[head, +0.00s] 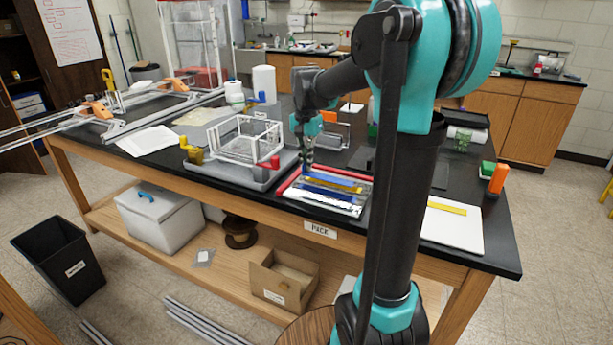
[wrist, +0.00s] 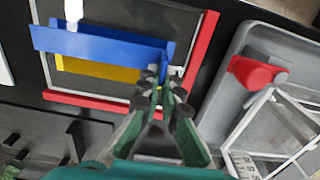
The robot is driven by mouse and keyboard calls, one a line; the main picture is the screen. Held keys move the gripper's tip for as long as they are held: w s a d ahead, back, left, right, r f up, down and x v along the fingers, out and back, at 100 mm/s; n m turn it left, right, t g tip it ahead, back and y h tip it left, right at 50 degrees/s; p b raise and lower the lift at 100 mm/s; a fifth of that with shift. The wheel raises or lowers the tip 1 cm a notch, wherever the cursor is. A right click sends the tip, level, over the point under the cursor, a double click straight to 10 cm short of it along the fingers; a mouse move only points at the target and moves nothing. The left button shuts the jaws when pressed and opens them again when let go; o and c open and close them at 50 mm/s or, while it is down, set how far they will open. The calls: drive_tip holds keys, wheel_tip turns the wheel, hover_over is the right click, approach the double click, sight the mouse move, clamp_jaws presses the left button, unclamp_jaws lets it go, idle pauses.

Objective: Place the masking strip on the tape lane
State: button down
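A long blue strip (wrist: 100,44) lies across a dark panel with red edging (wrist: 195,55) in the wrist view, with a yellow strip (wrist: 95,70) partly under it. Which one is the masking strip, and where the tape lane is, I cannot tell. In the head view the blue strip (head: 333,186) and red-edged panel (head: 288,182) lie at the table's front edge. My gripper (wrist: 160,75) points down at the right end of the blue strip. Its fingertips are close together there, and whether they touch or grip the strip is unclear. In the head view my gripper (head: 306,158) is above the panel's back-left corner.
A grey tray (head: 228,172) with a white wire-like frame (head: 245,137) and red clamp (head: 268,163) stands left of the panel. A white board (head: 455,232) with a yellow strip (head: 447,207) lies at the right. My arm hides part of the table.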

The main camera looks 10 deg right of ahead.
sight(306, 184)
drive_tip(key=shift+f, duration=2.35)
drive_tip(key=shift+f, duration=0.15)
drive_tip(key=c, duration=1.7)
unclamp_jaws()
wheel_tip(306, 184, up, 12)
drive_tip(key=shift+r, duration=0.2)
